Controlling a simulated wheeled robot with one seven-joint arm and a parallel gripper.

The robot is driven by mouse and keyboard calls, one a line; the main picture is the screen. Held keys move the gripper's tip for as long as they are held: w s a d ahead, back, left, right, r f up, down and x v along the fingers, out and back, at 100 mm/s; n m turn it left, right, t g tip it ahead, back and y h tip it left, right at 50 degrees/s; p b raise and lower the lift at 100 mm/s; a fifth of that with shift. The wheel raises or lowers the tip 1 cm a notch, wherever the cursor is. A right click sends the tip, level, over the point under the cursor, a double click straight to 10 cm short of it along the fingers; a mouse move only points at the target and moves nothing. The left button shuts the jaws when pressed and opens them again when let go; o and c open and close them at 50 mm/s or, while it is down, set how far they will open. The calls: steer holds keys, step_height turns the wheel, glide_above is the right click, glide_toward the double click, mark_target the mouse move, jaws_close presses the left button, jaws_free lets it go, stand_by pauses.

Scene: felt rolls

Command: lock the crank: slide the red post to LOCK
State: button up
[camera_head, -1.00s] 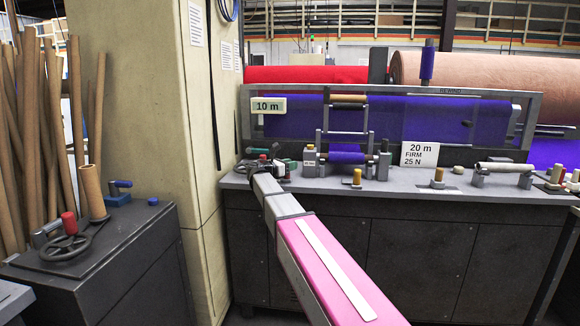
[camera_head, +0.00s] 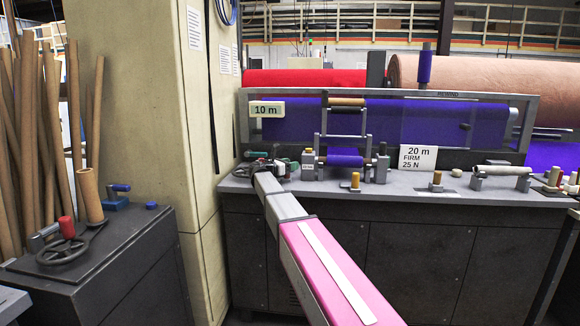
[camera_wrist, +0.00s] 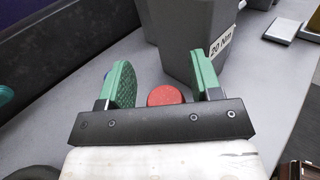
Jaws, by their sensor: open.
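In the wrist view a red round post top (camera_wrist: 166,96) shows between the two green pads of my gripper (camera_wrist: 160,85). The pads are apart, with a gap visible on both sides of the post. A grey block (camera_wrist: 180,50) with a "20 Nm" label (camera_wrist: 221,44) stands just beyond it. In the head view my gripper (camera_head: 271,163) is at the left end of the grey bench, beside the winder. The post's lower part is hidden, and I cannot make out a LOCK mark or the crank's lock slot.
A beige pillar (camera_head: 150,110) stands close left.

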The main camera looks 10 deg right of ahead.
steer(key=v, duration=1)
steer(key=shift+s+a, duration=0.15)
steer(key=shift+a, duration=0.2)
